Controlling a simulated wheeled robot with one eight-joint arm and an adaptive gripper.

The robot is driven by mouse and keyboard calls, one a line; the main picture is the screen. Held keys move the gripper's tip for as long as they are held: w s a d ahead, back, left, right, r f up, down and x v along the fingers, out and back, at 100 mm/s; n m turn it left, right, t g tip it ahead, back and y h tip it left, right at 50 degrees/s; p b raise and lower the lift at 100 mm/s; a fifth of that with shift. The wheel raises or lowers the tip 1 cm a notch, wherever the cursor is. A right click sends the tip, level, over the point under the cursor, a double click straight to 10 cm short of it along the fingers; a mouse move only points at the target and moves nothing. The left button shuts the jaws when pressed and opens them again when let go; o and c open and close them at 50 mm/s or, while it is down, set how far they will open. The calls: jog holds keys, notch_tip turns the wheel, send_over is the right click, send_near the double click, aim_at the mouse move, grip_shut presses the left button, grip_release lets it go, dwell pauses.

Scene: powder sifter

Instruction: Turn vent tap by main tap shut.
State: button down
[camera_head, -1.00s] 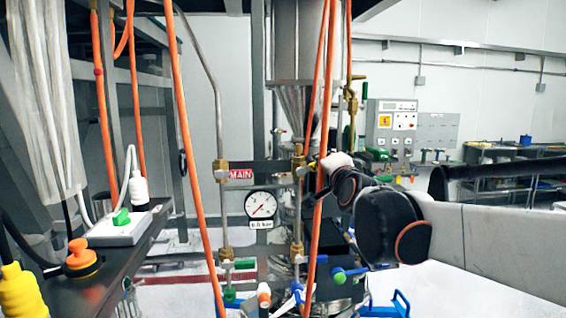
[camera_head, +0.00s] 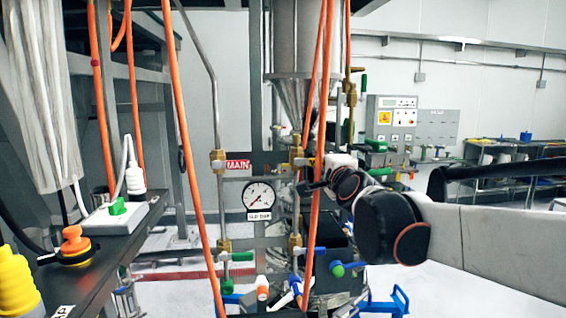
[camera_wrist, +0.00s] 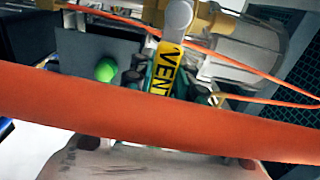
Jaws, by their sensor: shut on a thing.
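The vent tap's yellow lever (camera_wrist: 166,68), lettered VENT, is in the upper middle of the wrist view. It is a small yellow piece (camera_head: 306,162) beside a brass fitting in the head view. My gripper (camera_head: 308,187) is at this lever, with its dark fingers partly behind an orange hose. In the wrist view my gripper (camera_wrist: 168,88) is shut on the lever's lower part; the hose hides most of the jaws. A red MAIN sign (camera_head: 238,165) is left of the tap, between brass fittings. The main tap's own handle cannot be made out surely.
Orange hoses (camera_head: 317,130) hang past my gripper; one hose (camera_wrist: 150,108) crosses the whole wrist view. A round pressure gauge (camera_head: 259,196) is below the sign. Blue-handled and green-handled valves (camera_head: 240,256) are lower down. A dark shelf with a switch box (camera_head: 113,218) is at left.

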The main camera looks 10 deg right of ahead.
jog(key=c, duration=1.5)
grip_release()
jog(key=shift+s, duration=0.1)
jog(key=s, duration=1.1)
jog(key=shift+s, duration=0.4)
jog(key=s+f+n+g+b, duration=0.3)
jog(key=s+f+n+b, duration=0.3)
jog(key=f, duration=1.2)
jog(key=s+f+n+g+b, duration=0.4)
jog(key=f+b, duration=0.7)
jog(key=f, duration=0.7)
jog(key=s+f+n+g+b, duration=0.4)
jog(key=s+f+n+b, duration=0.4)
jog(key=f, duration=1)
jog(key=shift+s+f+b, duration=0.1)
jog(key=shift+s+b, duration=0.75)
jog(key=shift+s, duration=1.05)
